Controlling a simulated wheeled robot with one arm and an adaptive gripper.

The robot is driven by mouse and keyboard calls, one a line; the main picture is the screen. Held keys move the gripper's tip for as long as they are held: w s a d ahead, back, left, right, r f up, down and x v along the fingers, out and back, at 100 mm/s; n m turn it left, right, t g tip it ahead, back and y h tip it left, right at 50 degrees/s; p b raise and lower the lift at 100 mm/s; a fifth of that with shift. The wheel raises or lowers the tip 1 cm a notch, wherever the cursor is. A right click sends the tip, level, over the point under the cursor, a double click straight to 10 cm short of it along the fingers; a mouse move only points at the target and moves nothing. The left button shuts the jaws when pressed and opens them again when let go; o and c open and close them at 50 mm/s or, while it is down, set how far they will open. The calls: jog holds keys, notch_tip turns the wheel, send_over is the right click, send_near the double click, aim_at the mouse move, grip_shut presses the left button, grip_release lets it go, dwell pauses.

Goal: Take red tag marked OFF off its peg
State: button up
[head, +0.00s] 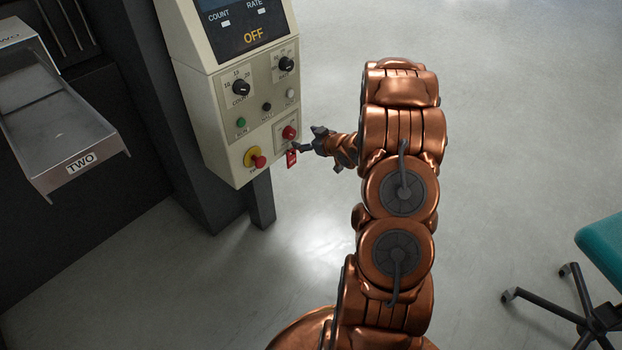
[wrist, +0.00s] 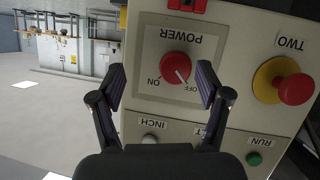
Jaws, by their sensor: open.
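The red tag (head: 291,158) hangs low on the right of the control panel, below the red POWER knob (head: 289,132). Its peg and lettering are too small to make out. In the wrist view, which is upside down, only part of the red tag (wrist: 187,3) shows at the top edge. My gripper (head: 306,140) is open and empty, at the panel's right side, close to the tag. In the wrist view my open fingers (wrist: 160,78) stand either side of the POWER knob (wrist: 175,68), with the tag beyond the fingertips.
A red-and-yellow stop button (head: 255,158) sits left of the tag. Green, black and white buttons and two dials are above on the panel (head: 230,115). A metal chute marked TWO (head: 70,150) is at left. A teal chair (head: 600,245) stands right. Floor between is clear.

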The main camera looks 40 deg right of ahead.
aim_at(294, 153)
jog(key=s+f+t+y+b, duration=0.35)
jog(key=f+b, duration=0.25)
jog(key=f, duration=0.4)
jog(key=shift+t, duration=0.25)
jog(key=shift+a+r+b+x, duration=0.15)
jog(key=shift+b+x, duration=0.45)
jog(key=shift+x, duration=1.45)
jog(key=shift+a+r+b+x, duration=0.1)
jog(key=shift+b+x, duration=0.5)
jog(key=shift+x, duration=1.45)
jog(key=shift+s, duration=0.1)
jog(key=c, duration=1.2)
jog(key=shift+r+p, duration=0.45)
jog(key=shift+p, duration=0.05)
jog(key=shift+s, duration=0.1)
jog(key=shift+v, duration=4.25)
